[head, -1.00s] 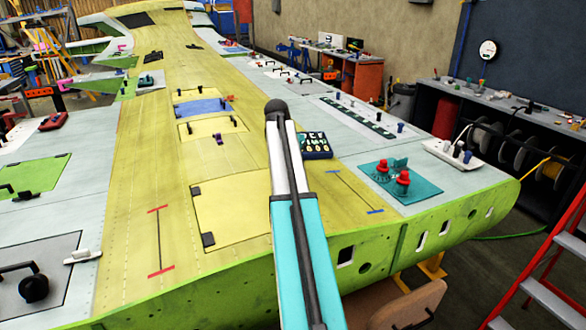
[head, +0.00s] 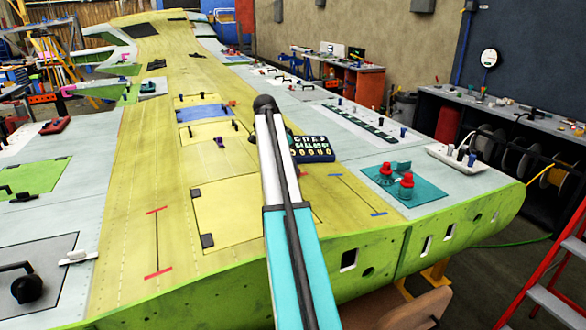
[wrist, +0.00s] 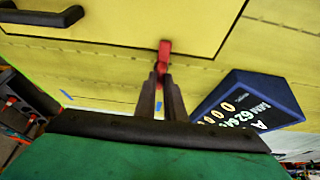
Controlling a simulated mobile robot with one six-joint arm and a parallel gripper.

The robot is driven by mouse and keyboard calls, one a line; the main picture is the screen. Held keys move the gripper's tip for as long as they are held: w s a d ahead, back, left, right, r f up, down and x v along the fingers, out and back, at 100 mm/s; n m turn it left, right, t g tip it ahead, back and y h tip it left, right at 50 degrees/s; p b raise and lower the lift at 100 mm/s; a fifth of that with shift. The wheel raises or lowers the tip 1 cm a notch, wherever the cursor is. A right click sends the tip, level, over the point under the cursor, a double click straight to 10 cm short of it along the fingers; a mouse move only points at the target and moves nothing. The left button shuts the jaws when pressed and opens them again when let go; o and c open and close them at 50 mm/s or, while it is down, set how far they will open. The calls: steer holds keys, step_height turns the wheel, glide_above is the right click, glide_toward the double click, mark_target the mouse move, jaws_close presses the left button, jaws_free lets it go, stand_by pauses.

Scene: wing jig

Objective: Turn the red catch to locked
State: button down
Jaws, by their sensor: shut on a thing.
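The red catch (wrist: 165,48) shows in the wrist view as a small red piece at the edge of a yellow panel (wrist: 130,22). My gripper (wrist: 163,72) is shut on its near end, with the dark fingertips close together. The catch's far end reaches over the panel's dark seam line. In the head view my arm hides the catch and the gripper's fingers. I see no marking that tells its locked side.
A dark blue box with digits (head: 311,149) stands just right of my arm; it also shows close beside the fingers in the wrist view (wrist: 250,105). A black handle (wrist: 42,16) is on the panel. A teal plate (head: 414,190) with red knobs lies further right.

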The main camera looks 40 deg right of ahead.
stand_by(0.3)
steer(key=c, duration=1.8)
jaws_free()
steer(key=shift+c, duration=0.2)
steer(key=shift+r, duration=0.1)
steer(key=b+v, duration=0.4)
steer(key=v, duration=0.9)
steer(key=shift+r, duration=0.3)
steer(key=shift+a+f, duration=0.1)
steer(key=shift+a, duration=0.05)
